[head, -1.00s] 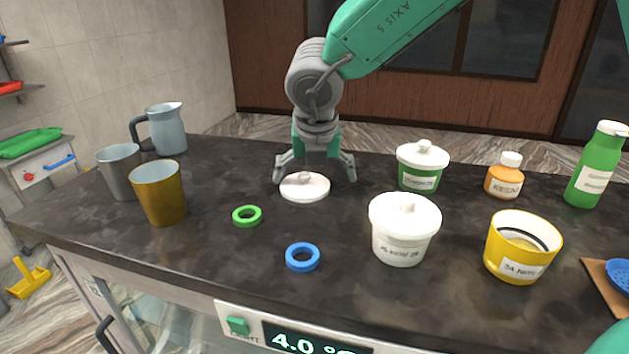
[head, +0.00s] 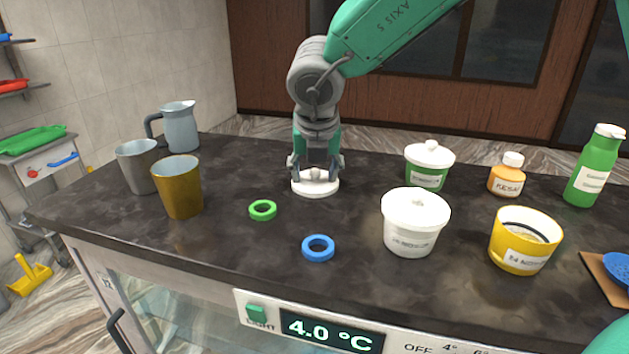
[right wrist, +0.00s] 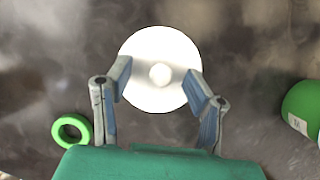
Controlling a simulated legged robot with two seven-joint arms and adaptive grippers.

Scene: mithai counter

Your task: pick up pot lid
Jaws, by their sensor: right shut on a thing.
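The white round pot lid (head: 313,189) with a small knob lies at the middle of the dark counter, at or just above its surface. My right gripper (head: 316,170) comes down over it from above and is shut on it, one finger on each side. In the right wrist view the lid (right wrist: 158,98) shows as a white disc with its knob up, and the gripper (right wrist: 164,82) has its fingers at the lid's left and right. My left gripper is not in view.
A green ring (head: 262,211) and a blue ring (head: 318,254) lie in front of the lid. A white lidded pot (head: 412,238), a green lidded pot (head: 426,181) and an open yellow pot (head: 515,258) stand to the right. Cups (head: 182,192) and a jug (head: 181,127) stand left.

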